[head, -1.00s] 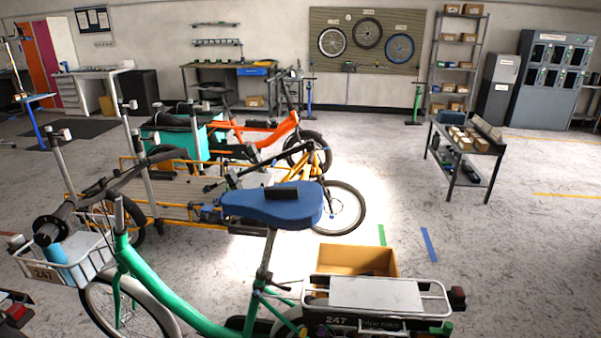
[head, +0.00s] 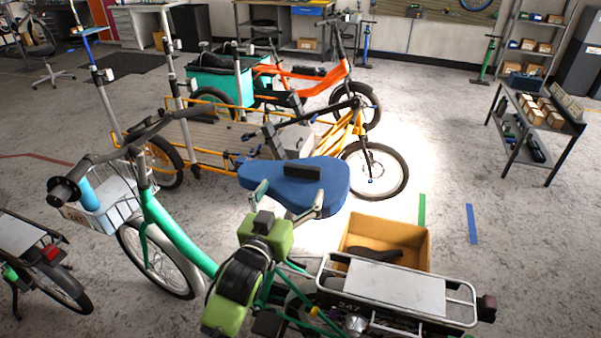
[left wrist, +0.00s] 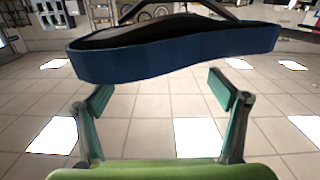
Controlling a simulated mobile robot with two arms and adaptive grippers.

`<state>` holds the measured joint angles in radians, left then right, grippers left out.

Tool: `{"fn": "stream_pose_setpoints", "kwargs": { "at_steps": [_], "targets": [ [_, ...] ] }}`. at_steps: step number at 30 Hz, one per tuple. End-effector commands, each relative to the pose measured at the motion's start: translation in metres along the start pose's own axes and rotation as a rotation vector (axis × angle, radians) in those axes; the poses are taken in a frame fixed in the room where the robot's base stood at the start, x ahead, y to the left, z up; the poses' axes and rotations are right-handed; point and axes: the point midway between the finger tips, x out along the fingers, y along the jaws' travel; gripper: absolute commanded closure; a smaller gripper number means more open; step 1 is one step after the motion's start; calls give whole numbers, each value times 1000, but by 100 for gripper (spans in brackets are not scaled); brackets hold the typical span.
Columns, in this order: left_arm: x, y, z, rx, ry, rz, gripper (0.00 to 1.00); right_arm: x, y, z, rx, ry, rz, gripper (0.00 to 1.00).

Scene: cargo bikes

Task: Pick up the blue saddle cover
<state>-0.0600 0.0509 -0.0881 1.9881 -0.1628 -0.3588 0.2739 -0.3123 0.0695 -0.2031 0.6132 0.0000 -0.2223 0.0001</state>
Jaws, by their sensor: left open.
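The blue saddle cover (head: 330,177) sits on the saddle of the green bike (head: 180,240), with a dark block on its top. It also shows in the left wrist view (left wrist: 175,55), across the upper part, with a dark underside. My left gripper (head: 289,202) is open at the near side of the cover, its two fingers apart and reaching toward it. In the left wrist view its fingers (left wrist: 164,92) stand below and in front of the cover with nothing between them. The seat post is hidden behind my gripper. My right gripper is not in view.
A cardboard box (head: 420,238) with a dark item inside stands behind the green bike's rear rack (head: 395,285). A yellow cargo bike (head: 370,170) and an orange one (head: 310,82) stand beyond. A shelf table (head: 535,125) is at the right. Open floor lies between.

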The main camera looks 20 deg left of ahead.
Motion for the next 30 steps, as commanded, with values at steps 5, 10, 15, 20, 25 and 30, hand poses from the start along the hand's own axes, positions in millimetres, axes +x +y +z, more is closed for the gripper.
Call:
{"fn": "stream_pose_setpoints", "kwargs": {
  "at_steps": [5, 10, 15, 20, 25, 30],
  "targets": [
    [14, 0, 0, 0, 0, 0, 11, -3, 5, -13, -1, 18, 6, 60],
    [27, 0, -1, 0, 0, 0, 11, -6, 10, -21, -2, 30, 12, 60],
    [52, 0, -1, 0, -1, 0, 11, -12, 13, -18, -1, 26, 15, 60],
    [66, 0, 0, 1, -1, 0, 11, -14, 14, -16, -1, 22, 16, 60],
    [69, 0, 1, 0, -1, 0, 11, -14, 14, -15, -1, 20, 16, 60],
    [69, 0, 1, 0, -1, 0, 24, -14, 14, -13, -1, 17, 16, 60]
  ]
}}
